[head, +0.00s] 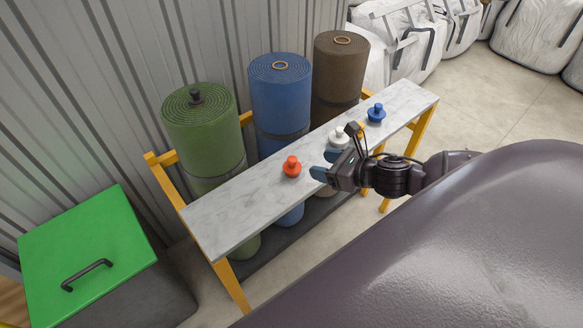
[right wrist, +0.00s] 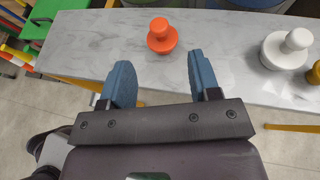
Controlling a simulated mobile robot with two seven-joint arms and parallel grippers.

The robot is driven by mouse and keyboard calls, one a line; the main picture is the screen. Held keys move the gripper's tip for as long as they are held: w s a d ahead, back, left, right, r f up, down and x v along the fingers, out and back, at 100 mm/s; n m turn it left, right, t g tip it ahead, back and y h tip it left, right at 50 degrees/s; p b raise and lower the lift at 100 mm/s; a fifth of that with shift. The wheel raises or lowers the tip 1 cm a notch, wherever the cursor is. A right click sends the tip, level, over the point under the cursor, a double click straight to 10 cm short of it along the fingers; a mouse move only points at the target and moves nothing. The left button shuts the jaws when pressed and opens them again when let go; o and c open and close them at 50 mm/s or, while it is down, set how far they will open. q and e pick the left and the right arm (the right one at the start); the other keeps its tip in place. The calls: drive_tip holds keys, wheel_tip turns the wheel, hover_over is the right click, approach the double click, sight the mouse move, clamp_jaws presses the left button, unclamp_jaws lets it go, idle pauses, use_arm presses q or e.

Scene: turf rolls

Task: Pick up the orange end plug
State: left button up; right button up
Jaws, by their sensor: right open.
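The orange end plug (head: 291,167) stands upright on the marble-look shelf (head: 235,210), left of my right gripper in the head view. It also shows in the right wrist view (right wrist: 162,36), beyond the fingertips and between their lines. My right gripper (head: 322,164) is open and empty, its blue fingers (right wrist: 159,72) pointing toward the plug without touching it. My left gripper is not in view.
A white plug (head: 339,138) stands close by my right gripper, and a blue plug (head: 376,113) farther right. Green (head: 205,135), blue (head: 281,95) and brown (head: 340,70) rolls stand behind the shelf. A green-lidded bin (head: 85,245) is at left.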

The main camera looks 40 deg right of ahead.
sight(293, 159)
drive_tip(key=b+x, duration=0.1)
drive_tip(key=x, duration=0.9)
drive_tip(key=shift+w+a+f, duration=0.15)
drive_tip(key=shift+a+f, duration=0.05)
drive_tip(key=c, duration=1)
drive_tip(key=shift+r, duration=0.15)
